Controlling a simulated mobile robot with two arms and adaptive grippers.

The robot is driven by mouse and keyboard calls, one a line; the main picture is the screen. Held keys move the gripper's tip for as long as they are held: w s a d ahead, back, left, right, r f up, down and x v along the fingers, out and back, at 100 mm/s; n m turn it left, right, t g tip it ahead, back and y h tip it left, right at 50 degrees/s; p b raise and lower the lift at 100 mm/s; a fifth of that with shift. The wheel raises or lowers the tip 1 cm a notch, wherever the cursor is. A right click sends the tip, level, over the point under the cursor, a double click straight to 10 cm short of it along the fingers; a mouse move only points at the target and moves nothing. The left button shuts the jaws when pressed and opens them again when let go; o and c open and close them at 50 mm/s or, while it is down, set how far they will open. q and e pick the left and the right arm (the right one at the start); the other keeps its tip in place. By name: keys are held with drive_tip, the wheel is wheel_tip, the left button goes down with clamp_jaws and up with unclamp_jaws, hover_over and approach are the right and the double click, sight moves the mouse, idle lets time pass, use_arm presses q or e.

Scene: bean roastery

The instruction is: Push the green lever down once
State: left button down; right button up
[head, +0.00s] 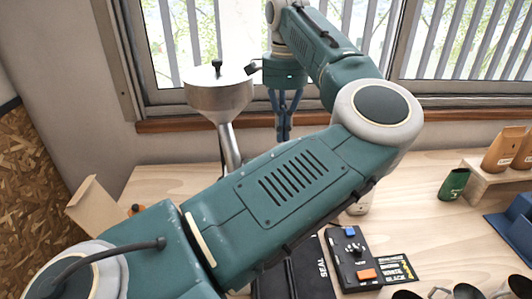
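No green lever shows in the head view; my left arm covers much of the bench middle, so I cannot tell if it is behind it. My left gripper (283,136) hangs pointing down in front of the window, right of a silver funnel (218,98). Its dark blue fingers come together and look shut, with nothing visible between them. The very tips meet the edge of my arm in the picture and may be partly hidden. My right gripper is not in view.
A black control box (349,259) with blue and orange buttons stands at the front, beside a black item marked SEAL (318,270). An open cardboard box (95,207) is left.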

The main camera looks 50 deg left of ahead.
use_arm(q)
drive_tip(key=shift+f, duration=0.1)
idle(0.3)
drive_tip(key=shift+f+b, duration=1.75)
drive_tip(key=shift+f, duration=0.7)
wheel_tip(320, 180, up, 4)
drive_tip(key=p, duration=0.3)
drive_tip(key=shift+r+p, duration=0.85)
drive_tip(key=shift+r, duration=0.3)
drive_tip(key=shift+f, duration=0.1)
idle(0.5)
